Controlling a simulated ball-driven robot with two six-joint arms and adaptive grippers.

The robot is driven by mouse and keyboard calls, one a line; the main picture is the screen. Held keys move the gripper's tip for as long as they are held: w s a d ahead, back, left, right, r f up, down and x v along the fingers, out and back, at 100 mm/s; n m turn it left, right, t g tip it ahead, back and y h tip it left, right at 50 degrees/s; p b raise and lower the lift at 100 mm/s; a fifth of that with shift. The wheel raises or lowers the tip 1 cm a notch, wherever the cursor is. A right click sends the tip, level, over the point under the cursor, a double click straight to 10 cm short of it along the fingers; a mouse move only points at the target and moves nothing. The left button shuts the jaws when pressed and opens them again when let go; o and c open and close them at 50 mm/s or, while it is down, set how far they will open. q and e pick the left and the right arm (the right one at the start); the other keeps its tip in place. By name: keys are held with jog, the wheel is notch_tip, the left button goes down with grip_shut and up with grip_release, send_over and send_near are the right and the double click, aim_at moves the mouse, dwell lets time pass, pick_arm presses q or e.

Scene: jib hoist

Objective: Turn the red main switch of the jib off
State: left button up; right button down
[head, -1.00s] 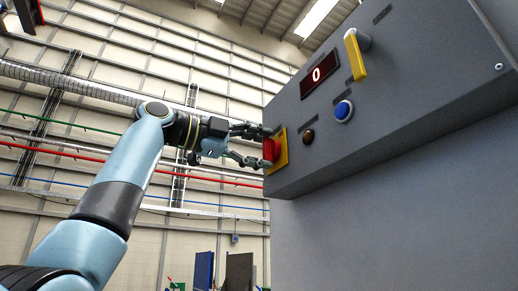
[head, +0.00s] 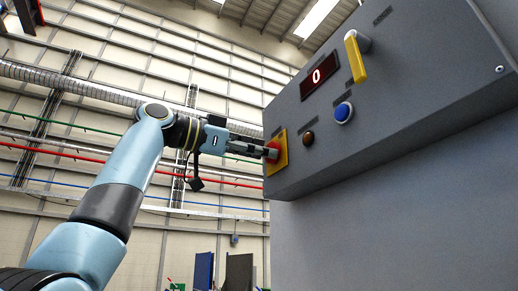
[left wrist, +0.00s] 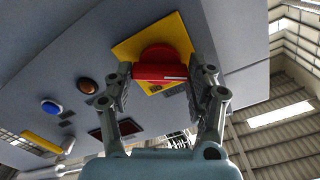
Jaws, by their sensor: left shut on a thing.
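The red main switch (left wrist: 160,62) sits on a yellow plate (left wrist: 183,32) on the grey control panel. In the left wrist view its red knob with a white mark lies between the two fingers of my left gripper (left wrist: 162,82), which is shut on it. In the head view my left gripper (head: 268,148) reaches the switch from the left and hides part of the red knob. The yellow plate shows behind it (head: 281,160). My right gripper is in neither view.
The grey panel (head: 400,110) also carries a display reading 0 (head: 319,75), a yellow lever (head: 356,58), a blue button (head: 343,112) and a dark amber lamp (head: 308,138). A wall with pipes stands behind, with open room left of the panel.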

pick_arm(q)
jog(key=n+p, duration=0.1)
jog(key=n, duration=0.5)
jog(key=shift+f, duration=0.1)
dwell(0.5)
jog(key=o, duration=1.2)
jog(key=v, duration=1.2)
